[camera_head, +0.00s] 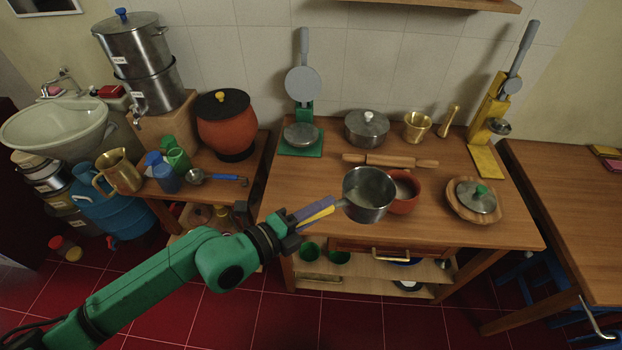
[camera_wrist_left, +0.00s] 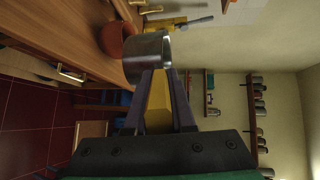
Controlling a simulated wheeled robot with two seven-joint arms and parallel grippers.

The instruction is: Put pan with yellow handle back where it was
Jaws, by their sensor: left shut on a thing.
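The pan with the yellow handle (camera_head: 368,193) is a grey metal saucepan, held above the front part of the wooden table. My left gripper (camera_head: 314,215) is shut on its yellow handle, with the pan roughly upright. In the left wrist view the yellow handle (camera_wrist_left: 158,100) lies between the fingers and the pan (camera_wrist_left: 147,57) is beyond them. An orange-red bowl (camera_head: 404,201) sits on the table just right of the pan and is partly hidden by it. My right gripper is not in view.
A rolling pin (camera_head: 390,161) lies behind the pan. A lidded pot (camera_head: 366,129), a brass cup (camera_head: 417,126) and a green-based press (camera_head: 301,138) stand at the back. A lidded dish (camera_head: 475,197) is at the right. Shelves with vessels (camera_wrist_left: 257,110) show in the left wrist view.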

